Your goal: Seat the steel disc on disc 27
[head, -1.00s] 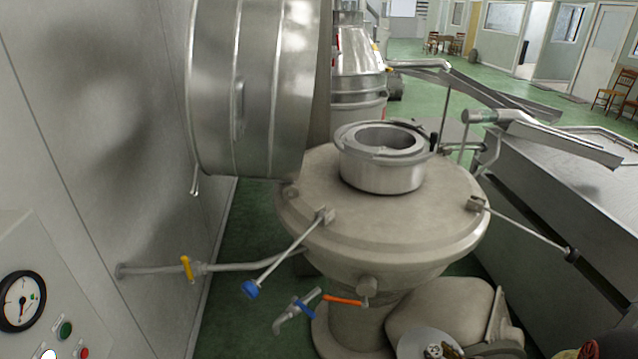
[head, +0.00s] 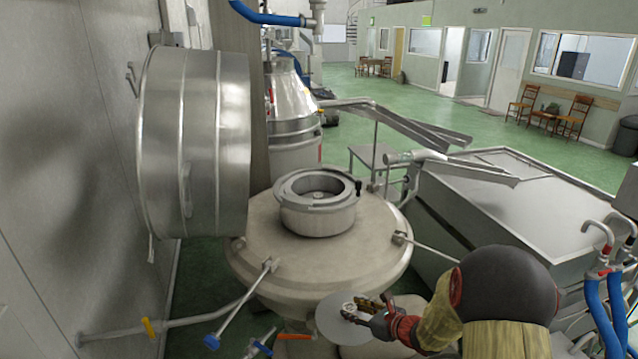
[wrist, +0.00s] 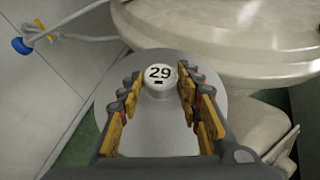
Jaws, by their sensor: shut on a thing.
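A shiny steel disc (head: 333,325) with a small raised hub is in my gripper (head: 362,309). The disc is held in front of the separator's round base (head: 330,265), apart from the bowl. The open steel bowl (head: 318,220) stands on that base, with a small pale round part (head: 318,194) inside. No number 27 is readable in it.
The large steel hood (head: 195,140) stands swung open left of the bowl. Thin clamp rods (head: 245,300) stick out from the base's rim. Metal chutes (head: 450,165) and a grey tank (head: 500,220) are at the right. Space above the bowl is clear.

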